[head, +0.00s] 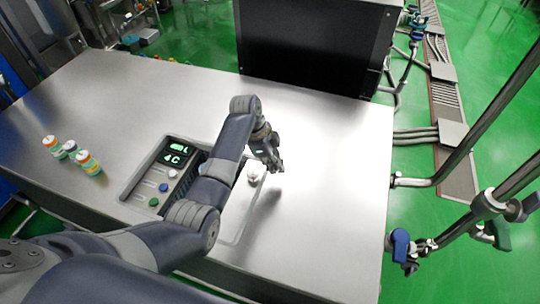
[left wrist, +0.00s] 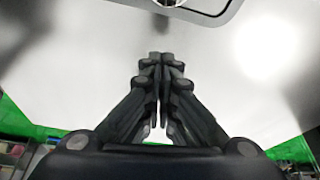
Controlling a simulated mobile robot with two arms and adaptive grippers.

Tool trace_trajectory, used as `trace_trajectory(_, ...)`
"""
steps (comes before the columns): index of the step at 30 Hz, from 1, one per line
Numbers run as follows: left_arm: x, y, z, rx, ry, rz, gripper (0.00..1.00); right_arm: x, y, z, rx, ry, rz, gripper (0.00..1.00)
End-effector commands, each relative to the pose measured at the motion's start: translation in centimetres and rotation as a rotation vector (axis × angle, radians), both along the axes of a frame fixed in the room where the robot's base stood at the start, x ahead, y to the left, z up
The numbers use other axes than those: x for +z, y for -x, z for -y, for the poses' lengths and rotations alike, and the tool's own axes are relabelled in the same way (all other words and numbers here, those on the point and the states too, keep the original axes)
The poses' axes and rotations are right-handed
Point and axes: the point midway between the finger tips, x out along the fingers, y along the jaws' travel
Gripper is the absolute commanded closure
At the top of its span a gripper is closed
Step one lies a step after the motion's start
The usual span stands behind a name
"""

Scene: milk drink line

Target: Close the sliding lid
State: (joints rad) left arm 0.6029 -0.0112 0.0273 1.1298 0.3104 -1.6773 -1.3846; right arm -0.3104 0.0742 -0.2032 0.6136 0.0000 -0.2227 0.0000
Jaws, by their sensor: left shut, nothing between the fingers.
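The sliding lid (head: 237,226) is a flat silver panel with rounded corners, set in the metal counter to the right of the control panel. A small round pale knob (head: 253,178) stands on it near its far end. A dark strip, which looks like an opening, shows left of the knob, mostly hidden by my left arm. My left gripper (head: 275,166) is shut and empty, just above and to the right of the knob. In the left wrist view my shut fingertips (left wrist: 160,57) point toward the lid's rounded edge (left wrist: 222,17), with the knob (left wrist: 168,2) cut off at the top.
The control panel (head: 150,186) has a green display reading 4C and several buttons. A black box (head: 315,45) stands at the back. The counter's right side is clear.

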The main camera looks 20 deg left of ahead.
Motion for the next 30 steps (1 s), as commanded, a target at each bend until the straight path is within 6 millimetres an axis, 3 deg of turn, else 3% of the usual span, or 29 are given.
trace_trajectory(4,-2.9,0.0,1.1,0.0,0.001,-0.004,1.0,-0.1,-0.6,0.0,0.0,-0.001,0.009,0.37)
trace_trajectory(6,-2.4,0.1,-0.5,0.004,-0.003,-0.001,1.0,0.7,-1.0,0.0,0.0,-0.001,0.014,0.37)
trace_trajectory(12,-2.5,0.5,-2.6,0.001,-0.001,0.0,1.0,1.3,-1.9,0.3,-0.001,0.003,0.029,0.37)
trace_trajectory(30,-2.6,0.5,-3.3,0.001,-0.002,0.0,1.0,1.4,-1.2,0.9,-0.002,0.009,0.017,0.37)
